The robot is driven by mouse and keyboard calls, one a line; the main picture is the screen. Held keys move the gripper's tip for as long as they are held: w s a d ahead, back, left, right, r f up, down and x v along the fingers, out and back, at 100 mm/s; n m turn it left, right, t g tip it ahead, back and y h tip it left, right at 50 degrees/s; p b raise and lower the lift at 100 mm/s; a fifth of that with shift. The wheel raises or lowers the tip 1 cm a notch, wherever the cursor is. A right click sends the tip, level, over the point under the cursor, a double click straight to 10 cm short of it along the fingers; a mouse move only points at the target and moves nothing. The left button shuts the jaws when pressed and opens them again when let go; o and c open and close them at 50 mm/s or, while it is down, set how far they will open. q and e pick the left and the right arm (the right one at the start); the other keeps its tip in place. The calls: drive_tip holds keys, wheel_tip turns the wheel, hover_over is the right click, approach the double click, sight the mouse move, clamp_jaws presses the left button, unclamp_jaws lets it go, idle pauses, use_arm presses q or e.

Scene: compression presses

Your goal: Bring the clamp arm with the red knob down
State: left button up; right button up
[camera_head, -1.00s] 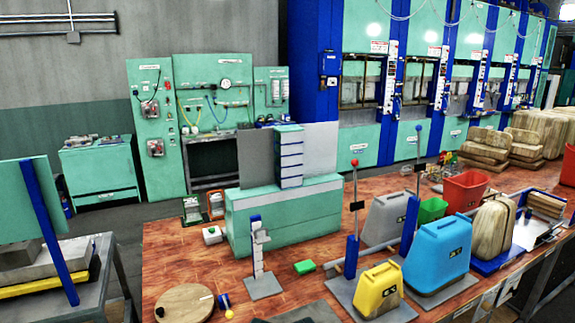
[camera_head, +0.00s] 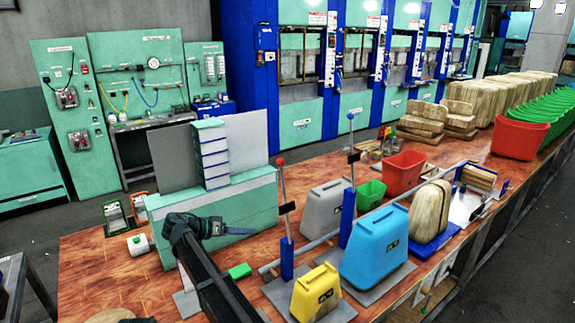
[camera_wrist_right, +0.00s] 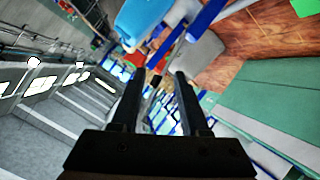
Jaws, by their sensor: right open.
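The clamp arm with the red knob (camera_head: 281,161) stands upright in the head view. Its thin rod carries a small black plate and rises from a blue post (camera_head: 287,258) on a grey base plate. My right gripper (camera_head: 219,228) is to the left of this rod and apart from it, below the height of the red knob. In the right wrist view the two dark fingers of my right gripper (camera_wrist_right: 157,74) are spread, with nothing clearly held between them. A second upright clamp arm with a blue knob (camera_head: 350,115) stands farther right. My left gripper is not in view.
A yellow container (camera_head: 317,292), a blue container (camera_head: 375,248) and a grey container (camera_head: 326,208) stand close around the clamps. A green press block (camera_head: 255,203) is behind my right gripper. The bench's left part is fairly clear.

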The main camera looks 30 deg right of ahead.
drive_tip(key=w+d+r+m+g+h+p, duration=0.2)
drive_tip(key=w+d+r+m+h, duration=0.4)
drive_tip(key=w+d+r, duration=0.5)
drive_tip(key=s+d+y, duration=0.1)
drive_tip(key=s+d, duration=0.2)
drive_tip(key=d, duration=0.8)
drive_tip(key=shift+d+r+m, duration=0.2)
drive_tip(key=shift+r+m, duration=0.1)
drive_tip(key=shift+r, duration=0.15)
drive_tip(key=shift+s, duration=0.1)
clamp_jaws()
idle(0.3)
